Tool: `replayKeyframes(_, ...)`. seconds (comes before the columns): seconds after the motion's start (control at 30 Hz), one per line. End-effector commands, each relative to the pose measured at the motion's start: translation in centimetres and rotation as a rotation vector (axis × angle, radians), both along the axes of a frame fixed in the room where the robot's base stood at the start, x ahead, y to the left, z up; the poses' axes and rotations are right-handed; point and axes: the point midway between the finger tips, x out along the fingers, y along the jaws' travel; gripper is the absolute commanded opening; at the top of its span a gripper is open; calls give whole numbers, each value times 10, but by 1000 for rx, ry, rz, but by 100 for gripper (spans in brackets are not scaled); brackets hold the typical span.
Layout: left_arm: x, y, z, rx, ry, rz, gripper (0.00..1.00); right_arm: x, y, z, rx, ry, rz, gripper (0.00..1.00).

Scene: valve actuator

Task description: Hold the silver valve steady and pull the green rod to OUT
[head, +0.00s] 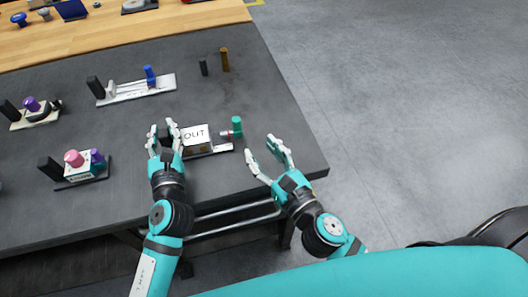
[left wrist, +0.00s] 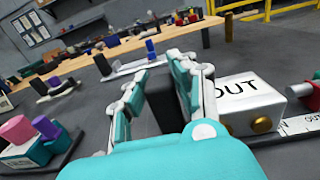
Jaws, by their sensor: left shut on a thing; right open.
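The silver valve (head: 196,137) is a box marked OUT on a flat plate near the table's right front edge. It also shows in the left wrist view (left wrist: 242,100). The green rod (head: 237,127) stands upright at its right end, joined by a short shaft with a red part. My left gripper (head: 162,128) is shut on the black upright block (left wrist: 160,100) at the valve's left end, one finger on each side. My right gripper (head: 263,148) is open and empty, just right of the green rod and apart from it.
Other fixtures stand on the dark table (head: 130,120): one with a blue knob (head: 150,76), one with a pink knob (head: 74,158), one with a purple knob (head: 32,103). A black peg (head: 203,68) and a brown peg (head: 225,60) stand behind the valve.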

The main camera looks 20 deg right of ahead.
Motion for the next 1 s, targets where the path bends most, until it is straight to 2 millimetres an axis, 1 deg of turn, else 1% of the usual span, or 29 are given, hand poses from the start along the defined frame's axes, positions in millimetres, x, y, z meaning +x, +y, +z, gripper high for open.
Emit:
replayKeyframes(0.03, 0, 2, -5, 2, 11, 6, 0, -2, -1, -1, 0, 1, 0, 44)
replayKeyframes(0.43, 0, 2, -5, 2, 11, 5, 0, -4, -1, 0, 0, 0, 1, 44)
replayKeyframes(0.47, 0, 2, -5, 2, 11, 5, 28, -4, -1, 0, 0, 0, 1, 44)
replayKeyframes(0.63, 0, 1, -4, 2, 8, 3, 50, -3, -1, 0, 0, 0, 1, 44)
replayKeyframes(0.67, 0, 1, -3, 2, 7, 2, 52, -3, -1, 0, 0, 0, 1, 44)
replayKeyframes(0.9, -1, 0, -2, 1, 4, 0, 52, -3, -1, 0, 0, 0, 1, 44)
replayKeyframes(1.0, -6, 0, -2, 0, 4, 0, 52, -3, -1, 0, 0, 0, 1, 44)
